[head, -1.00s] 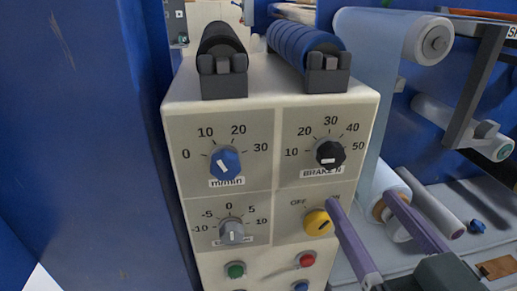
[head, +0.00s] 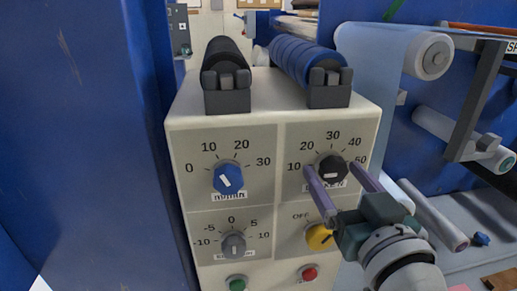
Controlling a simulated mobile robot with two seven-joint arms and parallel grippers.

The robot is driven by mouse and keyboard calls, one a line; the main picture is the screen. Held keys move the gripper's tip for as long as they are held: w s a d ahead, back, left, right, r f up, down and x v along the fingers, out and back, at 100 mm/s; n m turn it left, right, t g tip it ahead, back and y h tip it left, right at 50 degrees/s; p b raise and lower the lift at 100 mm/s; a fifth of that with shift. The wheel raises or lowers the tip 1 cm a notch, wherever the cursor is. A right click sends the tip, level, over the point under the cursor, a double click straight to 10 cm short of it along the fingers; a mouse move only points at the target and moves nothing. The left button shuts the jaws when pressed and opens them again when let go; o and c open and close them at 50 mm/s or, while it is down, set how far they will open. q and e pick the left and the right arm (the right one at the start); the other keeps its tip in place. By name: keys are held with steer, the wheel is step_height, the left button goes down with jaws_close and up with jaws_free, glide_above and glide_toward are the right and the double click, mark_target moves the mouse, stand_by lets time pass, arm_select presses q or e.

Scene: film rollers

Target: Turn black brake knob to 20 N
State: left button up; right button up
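The black brake knob (head: 332,167) sits on the upper right panel of the cream control box. Its scale runs from 10 at the left over 20, 30 and 40 to 50 at the right. Its white mark lies roughly level; I cannot tell exactly which number it points to. My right gripper (head: 331,169) is open, with its two purple fingers coming from below and their tips on either side of the knob. Small gaps seem to show beside the knob; I cannot tell their depth. The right fingers partly hide the brake label and the scale's edges. My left gripper is not in view.
A blue knob (head: 228,177) and a grey knob (head: 233,245) are on the left panels. A yellow switch (head: 319,237) is close under my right gripper. Green (head: 236,283) and red (head: 309,273) buttons are lower. Rollers stand on top and at the right.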

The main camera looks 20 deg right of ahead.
jaws_close()
stand_by(0.4)
steer(key=shift+m, duration=0.9)
steer(key=shift+m+p, duration=0.35)
steer(key=shift+m, duration=3.05)
